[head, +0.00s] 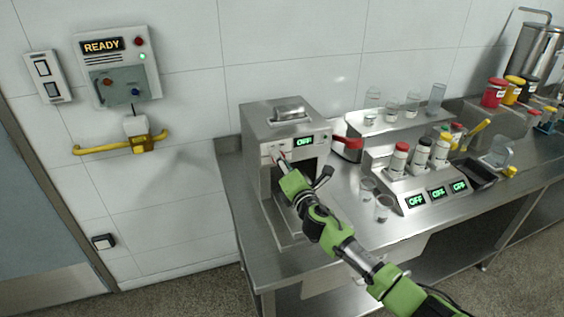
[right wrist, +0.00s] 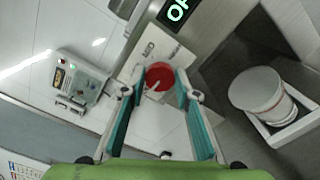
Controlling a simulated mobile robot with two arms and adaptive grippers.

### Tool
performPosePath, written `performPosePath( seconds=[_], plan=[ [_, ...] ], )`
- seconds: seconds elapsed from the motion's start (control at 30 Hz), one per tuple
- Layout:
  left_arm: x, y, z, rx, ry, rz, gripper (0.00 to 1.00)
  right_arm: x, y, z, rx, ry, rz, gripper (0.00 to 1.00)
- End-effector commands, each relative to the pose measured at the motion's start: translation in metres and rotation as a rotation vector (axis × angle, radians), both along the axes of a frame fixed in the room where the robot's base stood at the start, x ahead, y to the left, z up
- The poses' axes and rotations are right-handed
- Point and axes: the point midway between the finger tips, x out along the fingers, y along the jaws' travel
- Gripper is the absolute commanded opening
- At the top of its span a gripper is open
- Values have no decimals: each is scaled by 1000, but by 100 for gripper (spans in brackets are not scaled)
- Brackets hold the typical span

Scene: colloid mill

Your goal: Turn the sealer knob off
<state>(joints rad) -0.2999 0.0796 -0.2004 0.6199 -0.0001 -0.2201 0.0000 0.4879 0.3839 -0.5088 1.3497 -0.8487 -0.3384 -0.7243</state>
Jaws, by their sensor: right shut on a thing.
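The sealer (head: 258,125) is a steel box machine at the left end of the steel table, and its green display (head: 304,141) reads OFF. The red sealer knob (right wrist: 160,77) with a white pointer mark shows in the right wrist view, on a light label plate below the display, whose text is cut off there. My right gripper (head: 282,161) is at the upper left of the sealer's front. In the right wrist view its two fingers (right wrist: 160,86) stand on either side of the knob, shut on it. My left gripper is not in view.
A white tub (right wrist: 262,92) sits in the sealer's opening in the right wrist view. A READY panel (head: 117,70) hangs on the wall.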

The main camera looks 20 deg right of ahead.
Motion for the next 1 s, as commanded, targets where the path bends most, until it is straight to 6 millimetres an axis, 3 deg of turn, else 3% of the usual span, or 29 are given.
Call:
performPosePath(
  seconds=[0.33, 0.37, 0.4, 0.77, 1.0],
  plan=[
    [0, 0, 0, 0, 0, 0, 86, 0, 0, -3, -7, 3, 0, 7],
    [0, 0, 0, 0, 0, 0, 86, 0, 0, -3, -7, 3, 0, 36],
    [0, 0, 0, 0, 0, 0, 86, 0, 0, -3, -6, 3, 0, 45],
    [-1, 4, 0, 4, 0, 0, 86, -1, 0, -1, -4, 1, -1, 45],
    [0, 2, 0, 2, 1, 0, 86, -22, -1, -2, -4, 2, 1, 45]
  ],
)
